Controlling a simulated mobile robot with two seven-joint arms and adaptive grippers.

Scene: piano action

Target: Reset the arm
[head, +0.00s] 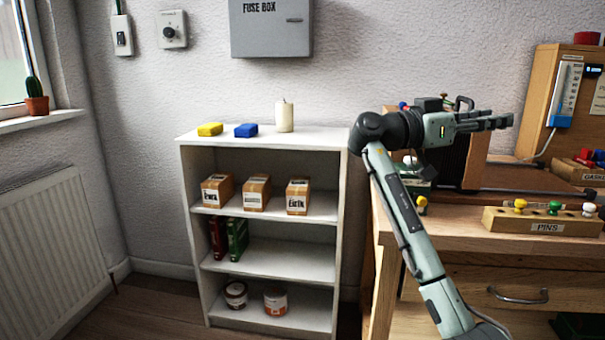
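My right arm rises from the bottom right, bends at a dark elbow-like joint and reaches to the right above the wooden workbench (470,262). Its gripper (508,121) points right, level, in front of the wooden cabinet at the back. The dark fingers are seen nearly side-on, so whether they are apart or together is unclear. I see nothing clearly held in them. The arm hides part of the bench's left side and the things on it. My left gripper is not in the head view.
A white shelf unit (262,137) stands left of the bench, with a yellow block (210,129), blue block (246,130) and candle (284,116) on top. A PINS rack (547,222) sits on the bench. A grey fuse box (270,30) hangs above the shelves.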

